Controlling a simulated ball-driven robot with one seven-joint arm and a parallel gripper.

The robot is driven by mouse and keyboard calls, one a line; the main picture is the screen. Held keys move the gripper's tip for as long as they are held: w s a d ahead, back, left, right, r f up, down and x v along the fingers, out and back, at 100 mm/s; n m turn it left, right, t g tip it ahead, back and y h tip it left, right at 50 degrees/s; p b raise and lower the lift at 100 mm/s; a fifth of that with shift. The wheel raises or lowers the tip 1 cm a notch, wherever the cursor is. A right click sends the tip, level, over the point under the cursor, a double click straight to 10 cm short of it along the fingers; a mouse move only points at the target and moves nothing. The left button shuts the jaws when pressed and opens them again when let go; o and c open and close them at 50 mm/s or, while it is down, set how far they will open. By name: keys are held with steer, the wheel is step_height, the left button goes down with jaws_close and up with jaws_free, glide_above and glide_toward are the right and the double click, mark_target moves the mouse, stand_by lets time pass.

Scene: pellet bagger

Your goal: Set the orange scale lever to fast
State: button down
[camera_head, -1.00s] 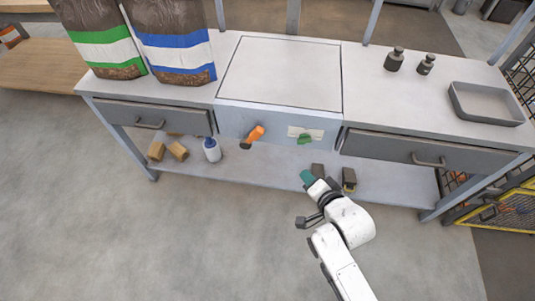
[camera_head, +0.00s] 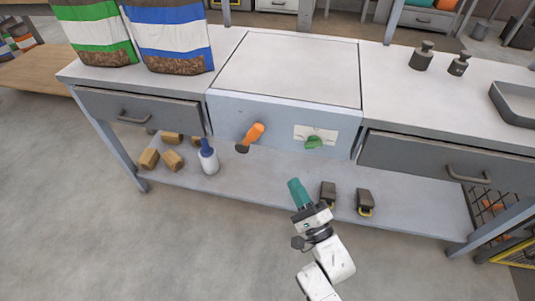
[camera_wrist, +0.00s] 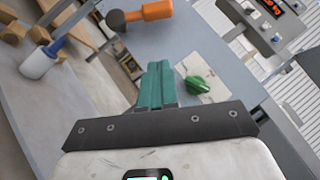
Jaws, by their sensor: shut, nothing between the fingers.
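The orange scale lever (camera_head: 254,133) sits on the front panel of the scale (camera_head: 285,115), left of centre. Its orange handle points up and to the right from a dark round hub. In the wrist view the orange lever (camera_wrist: 150,12) shows at the top, its dark hub at its left end. My gripper (camera_head: 296,184), with teal fingers, is shut and empty, below and to the right of the lever and apart from it. In the wrist view my gripper (camera_wrist: 157,68) points toward the panel between the lever and a green knob.
The green knob (camera_head: 313,142) is on a pale plate right of the lever. Closed drawers flank the panel. A white bottle (camera_head: 208,160) and wooden blocks (camera_head: 172,160) stand on the lower shelf, with dark weights (camera_head: 328,192) at right. Bags (camera_head: 170,38) stand on the bench.

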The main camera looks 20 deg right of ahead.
stand_by(0.4)
steer(key=b, duration=0.2)
glide_toward(250, 138)
steer(key=shift+w+d+r, duration=1.1)
steer(key=shift+w+r, duration=0.1)
steer(key=shift+w, duration=1.3)
steer(key=shift+r+p, duration=0.15)
steer(key=shift+p, duration=0.2)
steer(key=shift+w+a+r+n+g+p, duration=0.15)
steer(key=shift+n+g+p, duration=0.15)
steer(key=shift+p, duration=0.15)
